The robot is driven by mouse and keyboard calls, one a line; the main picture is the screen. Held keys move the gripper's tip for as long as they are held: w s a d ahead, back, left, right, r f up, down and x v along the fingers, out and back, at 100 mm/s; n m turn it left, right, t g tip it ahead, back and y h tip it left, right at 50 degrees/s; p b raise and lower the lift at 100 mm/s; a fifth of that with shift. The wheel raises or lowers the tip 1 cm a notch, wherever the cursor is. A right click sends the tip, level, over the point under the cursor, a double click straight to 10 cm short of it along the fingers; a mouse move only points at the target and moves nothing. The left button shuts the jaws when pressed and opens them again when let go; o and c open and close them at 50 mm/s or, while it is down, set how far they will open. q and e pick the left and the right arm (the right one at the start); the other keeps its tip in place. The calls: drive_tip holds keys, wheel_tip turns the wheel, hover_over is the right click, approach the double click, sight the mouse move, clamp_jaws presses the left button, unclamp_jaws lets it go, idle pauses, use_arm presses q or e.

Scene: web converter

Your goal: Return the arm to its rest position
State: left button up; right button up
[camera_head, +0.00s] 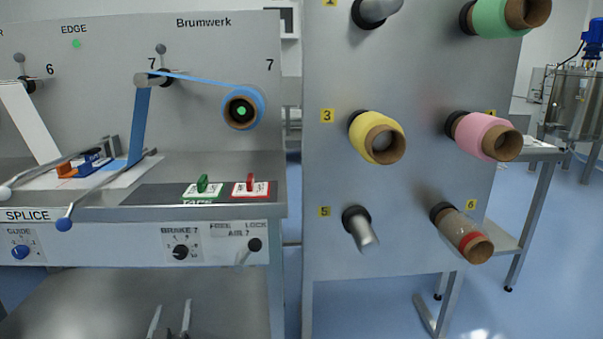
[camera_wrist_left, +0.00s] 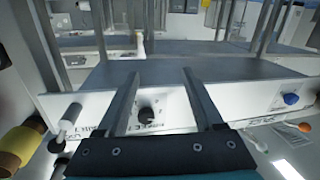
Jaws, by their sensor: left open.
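My left gripper (camera_head: 169,322) shows at the bottom edge of the head view, with only its two finger tips in sight, in front of the lower shelf and below the control panel. The left wrist view shows its two fingers (camera_wrist_left: 160,85) spread apart with nothing between them. The black brake knob (camera_wrist_left: 146,114) appears in the gap behind the fingers, and I cannot tell how far away it is. The rest of the left arm is hidden in the head view. My right gripper is in neither view.
The control panel (camera_head: 105,249) has a blue guide knob (camera_head: 20,251), a brake knob (camera_head: 180,252) and an air lever (camera_head: 254,245). Above it is a splice table with tape blocks (camera_head: 203,188). A grey peg board (camera_head: 400,190) with colored rolls stands right. Blue floor lies beyond.

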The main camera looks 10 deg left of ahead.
use_arm(q)
drive_tip(key=s+d+f+m+g+h+p, duration=0.3)
drive_tip(key=s+d+f, duration=0.35)
drive_tip(key=f, duration=0.35)
drive_tip(key=s+d+f+m+g+h+p, duration=0.2)
drive_tip(key=s+d+f+g+h+p, duration=0.15)
drive_tip(key=s+d+f, duration=0.45)
drive_tip(key=s+f+m+g+p, duration=0.2)
drive_tip(key=s+f+g, duration=0.1)
drive_tip(key=s, duration=0.9)
drive_tip(key=s+d+f+m+g+p, duration=0.1)
drive_tip(key=s+f+g, duration=0.3)
drive_tip(key=s, duration=0.9)
wheel_tip(320, 180, down, 2)
drive_tip(key=shift+s+f+m+p, duration=0.25)
drive_tip(key=shift+m+p, duration=0.15)
drive_tip(key=shift+p, duration=0.2)
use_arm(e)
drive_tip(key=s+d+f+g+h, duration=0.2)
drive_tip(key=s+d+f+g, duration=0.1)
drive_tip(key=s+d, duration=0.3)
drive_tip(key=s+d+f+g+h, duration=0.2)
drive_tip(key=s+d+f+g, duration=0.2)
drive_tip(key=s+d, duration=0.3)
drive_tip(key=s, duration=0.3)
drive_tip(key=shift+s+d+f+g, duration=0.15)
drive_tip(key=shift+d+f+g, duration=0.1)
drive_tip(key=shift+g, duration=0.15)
